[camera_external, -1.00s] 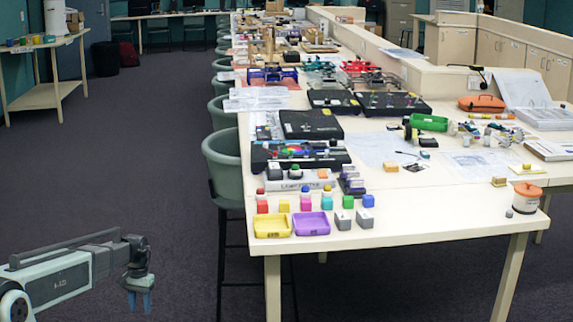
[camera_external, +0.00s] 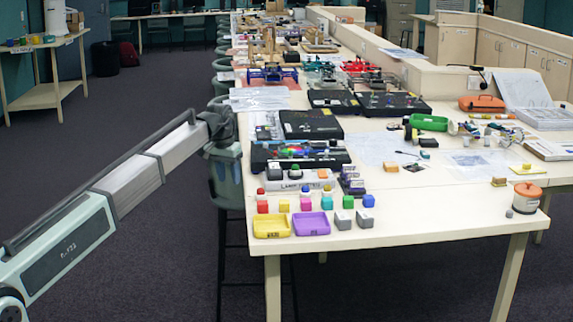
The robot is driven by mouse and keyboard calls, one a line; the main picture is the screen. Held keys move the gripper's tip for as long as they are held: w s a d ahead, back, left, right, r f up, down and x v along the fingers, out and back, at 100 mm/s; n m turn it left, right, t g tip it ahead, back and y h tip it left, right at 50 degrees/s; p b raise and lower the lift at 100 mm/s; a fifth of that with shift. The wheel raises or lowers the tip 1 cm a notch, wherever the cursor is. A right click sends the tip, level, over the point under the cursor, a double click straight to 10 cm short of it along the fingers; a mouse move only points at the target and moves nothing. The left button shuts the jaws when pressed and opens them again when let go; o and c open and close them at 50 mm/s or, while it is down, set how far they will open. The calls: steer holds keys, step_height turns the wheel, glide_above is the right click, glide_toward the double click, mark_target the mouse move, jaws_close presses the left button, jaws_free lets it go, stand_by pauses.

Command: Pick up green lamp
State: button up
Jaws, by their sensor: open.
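A small dark block with a green top (camera_external: 295,171) stands on the white labelled strip (camera_external: 300,185) near the table's left front; it looks like the green lamp, but it is too small to be sure. A similar dark block (camera_external: 275,172) stands to its left and a small orange piece (camera_external: 322,174) to its right. My gripper (camera_external: 226,197) is open and points down, to the left of the strip, in front of a chair by the table's left edge. Its fingers are hard to make out against the chair. I see nothing held in it.
Several small coloured cubes stand in front of the strip, with a yellow tray (camera_external: 272,235) and a purple tray (camera_external: 311,232) nearer the front edge. A black board (camera_external: 340,160) lies behind the strip.

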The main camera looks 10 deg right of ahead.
steer(key=s+d+r, duration=0.1)
steer(key=d+r, duration=0.7)
steer(key=r, duration=0.1)
steer(key=m+h, duration=0.1)
steer(key=h, duration=0.1)
glide_toward(295, 170)
steer(key=x, duration=0.4)
steer(key=w+x, duration=0.1)
steer(key=x, duration=0.2)
steer(key=shift+w+d+f, duration=0.25)
steer(key=shift+c, duration=0.2)
jaws_close()
